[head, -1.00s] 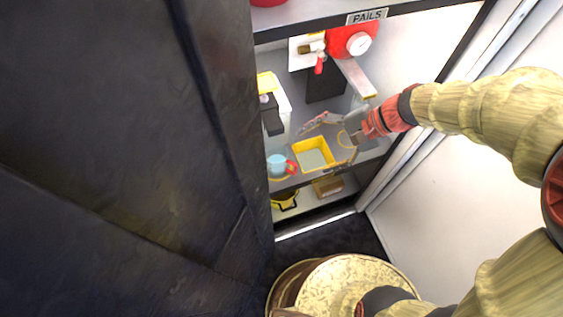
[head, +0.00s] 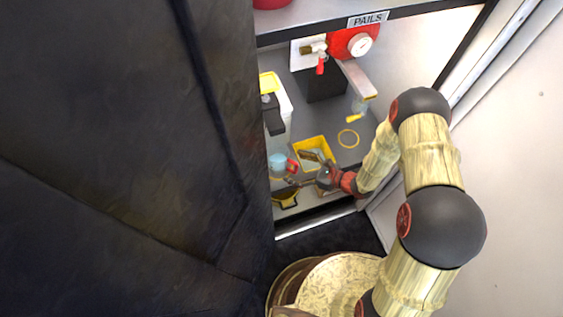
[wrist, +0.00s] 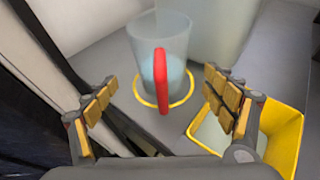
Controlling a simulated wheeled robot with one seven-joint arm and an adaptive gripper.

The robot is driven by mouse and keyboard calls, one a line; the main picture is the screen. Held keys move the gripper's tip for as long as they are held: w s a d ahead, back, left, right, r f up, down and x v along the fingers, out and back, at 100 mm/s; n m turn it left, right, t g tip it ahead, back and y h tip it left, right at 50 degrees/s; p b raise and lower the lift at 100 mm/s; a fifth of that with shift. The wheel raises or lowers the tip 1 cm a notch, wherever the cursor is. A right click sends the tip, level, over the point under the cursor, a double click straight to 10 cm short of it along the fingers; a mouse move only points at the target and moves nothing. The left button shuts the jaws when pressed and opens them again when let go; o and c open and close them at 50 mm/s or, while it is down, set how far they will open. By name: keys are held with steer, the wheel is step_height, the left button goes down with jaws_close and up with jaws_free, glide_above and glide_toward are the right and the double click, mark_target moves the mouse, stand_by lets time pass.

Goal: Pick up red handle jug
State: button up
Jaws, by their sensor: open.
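The jug (wrist: 172,35) is clear, with pale blue inside and an upright red handle (wrist: 161,80). It stands upright inside a yellow ring on the grey shelf in the wrist view. In the head view the jug (head: 277,161) is at the shelf's left front, its red handle (head: 292,166) on the right side. My gripper (wrist: 160,104) is open and empty, its fingers on either side of the view with the handle between and ahead of them. In the head view my gripper (head: 300,171) is just right of the handle. I cannot tell any contact.
A yellow-rimmed tray (wrist: 284,146) is close beside my right finger; it also shows in the head view (head: 318,141). A white container with a yellow top (head: 268,82) stands behind the jug.

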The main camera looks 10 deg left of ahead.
steer(key=b+x, duration=0.1)
steer(key=x, duration=0.3)
steer(key=b+x, duration=0.1)
steer(key=x, duration=0.2)
steer(key=shift+w+a+f, duration=0.15)
steer(key=shift+a+f, duration=0.05)
steer(key=shift+f, duration=0.15)
steer(key=c, duration=0.4)
steer(key=c, duration=1.1)
